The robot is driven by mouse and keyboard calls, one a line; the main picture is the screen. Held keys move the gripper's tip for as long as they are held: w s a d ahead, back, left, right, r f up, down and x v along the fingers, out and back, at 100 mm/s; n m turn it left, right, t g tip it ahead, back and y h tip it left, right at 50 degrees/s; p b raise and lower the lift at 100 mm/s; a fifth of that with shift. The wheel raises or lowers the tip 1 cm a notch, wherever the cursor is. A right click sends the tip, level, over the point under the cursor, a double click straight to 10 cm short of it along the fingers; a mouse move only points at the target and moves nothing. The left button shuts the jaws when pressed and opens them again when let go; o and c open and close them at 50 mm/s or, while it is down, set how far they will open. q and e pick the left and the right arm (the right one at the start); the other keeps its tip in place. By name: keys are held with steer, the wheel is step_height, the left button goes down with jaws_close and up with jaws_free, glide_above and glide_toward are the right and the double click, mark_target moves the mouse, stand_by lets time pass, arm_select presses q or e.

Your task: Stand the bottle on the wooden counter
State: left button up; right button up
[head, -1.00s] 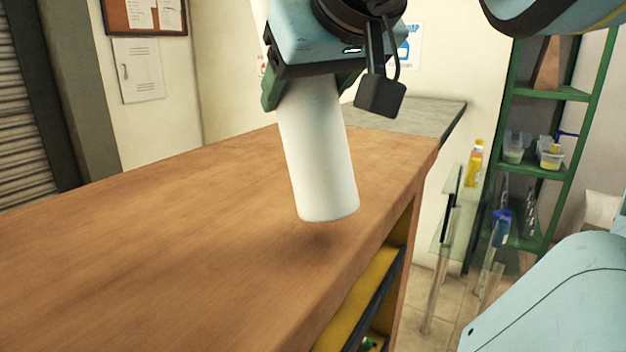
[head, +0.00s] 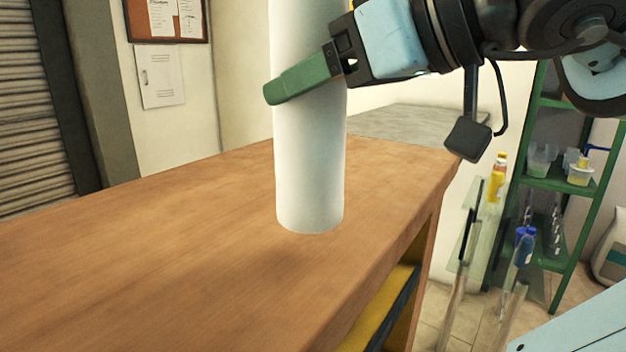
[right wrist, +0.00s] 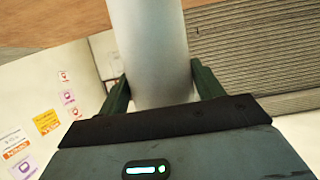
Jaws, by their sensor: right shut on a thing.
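A white cylindrical bottle (head: 309,165) is upright at the wooden counter (head: 130,260), near its right edge; its top is cut off by the frame. Its base is over the counter top with a soft shadow to the lower left; I cannot tell for certain whether it touches. My right gripper (head: 300,82) comes in from the right and is shut around the bottle, a green finger across its front. In the right wrist view the bottle (right wrist: 155,50) stands between the two green fingers of the gripper (right wrist: 160,88). My left gripper is not in view.
The counter top is clear to the left. A grey worktop (head: 405,122) adjoins its far end. At the right stand a glass-topped stand (head: 468,235) and a green shelf (head: 555,185) with small containers. A yellow bottle (head: 497,178) and a blue-capped bottle (head: 524,246) are there.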

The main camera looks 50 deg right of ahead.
steer(key=w+d+f+p, duration=0.1)
steer(key=w+d, duration=0.8)
steer(key=d, duration=0.2)
steer(key=shift+w, duration=0.35)
steer(key=f, duration=0.2)
steer(key=w+d+f, duration=0.1)
steer(key=shift+f, duration=0.4)
steer(key=shift+b, duration=0.35)
